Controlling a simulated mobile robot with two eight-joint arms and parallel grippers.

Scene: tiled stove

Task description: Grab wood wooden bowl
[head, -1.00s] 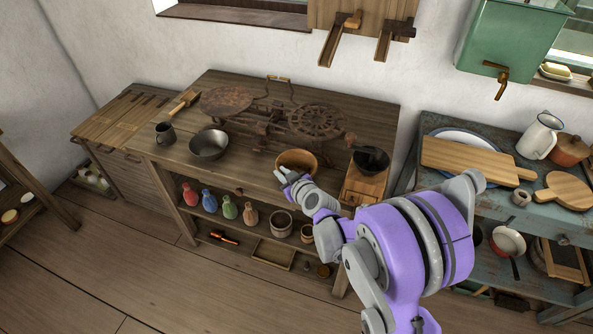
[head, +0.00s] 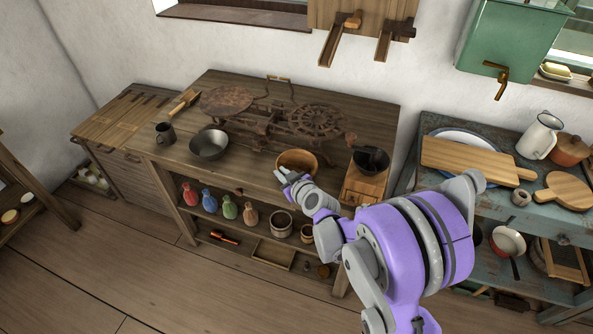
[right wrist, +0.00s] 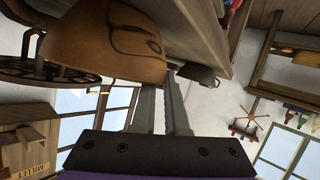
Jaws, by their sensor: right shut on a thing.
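The wooden bowl (head: 297,159) stands upright near the front edge of the wooden workbench (head: 225,170) in the head view. My right gripper (head: 284,175) reaches it from the front and is shut on its near rim. In the right wrist view the bowl (right wrist: 105,45) fills the upper left, and the gripper fingers (right wrist: 160,85) meet its edge. Part of the bowl's near side is hidden by the gripper in the head view. My left gripper is not in view.
A dark metal bowl (head: 209,144) and a mug (head: 165,134) stand to the left on the bench. A rusty scale (head: 270,125) is behind. A wooden box grinder (head: 366,180) stands close to the right.

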